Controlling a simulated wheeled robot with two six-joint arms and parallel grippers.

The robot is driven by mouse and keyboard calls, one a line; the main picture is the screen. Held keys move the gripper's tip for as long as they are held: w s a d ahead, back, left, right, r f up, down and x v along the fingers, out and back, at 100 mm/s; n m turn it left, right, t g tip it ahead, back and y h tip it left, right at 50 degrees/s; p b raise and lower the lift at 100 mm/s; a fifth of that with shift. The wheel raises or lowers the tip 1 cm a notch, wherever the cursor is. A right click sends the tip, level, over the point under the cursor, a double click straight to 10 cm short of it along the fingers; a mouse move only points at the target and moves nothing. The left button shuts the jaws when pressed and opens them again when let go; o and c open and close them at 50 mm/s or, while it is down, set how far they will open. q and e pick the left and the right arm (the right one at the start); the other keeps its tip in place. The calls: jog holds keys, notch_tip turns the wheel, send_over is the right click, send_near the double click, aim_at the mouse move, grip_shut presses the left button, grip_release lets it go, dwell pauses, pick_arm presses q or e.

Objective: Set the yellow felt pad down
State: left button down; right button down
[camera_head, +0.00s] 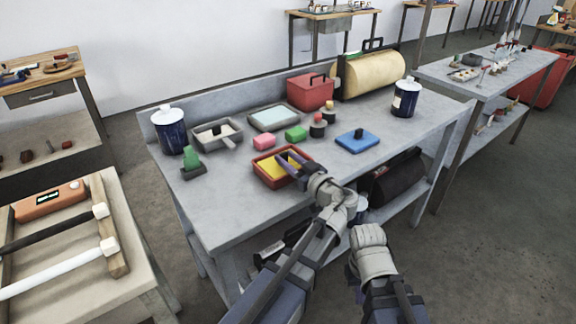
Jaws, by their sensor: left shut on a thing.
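A yellow felt pad (268,167) shows inside a shallow red tray (262,181) near the front edge of the grey workbench. My left gripper (282,160) reaches over the tray from the right, its purple fingers shut on the pad. The fingers cover part of the pad, and I cannot tell if it touches the tray floor. My right arm ends in a pale wrist below the bench's front edge; its fingers do not show.
Dark jars (169,135) stand left and right. The bench's front left is clear.

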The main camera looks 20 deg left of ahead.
pick_arm(q)
jog(key=shift+r, duration=0.1)
jog(key=shift+f+b, duration=0.4)
jog(key=shift+f, duration=0.1)
jog(key=c, duration=0.5)
grip_release()
jog(key=shift+r, duration=0.1)
jog(key=shift+r, duration=0.1)
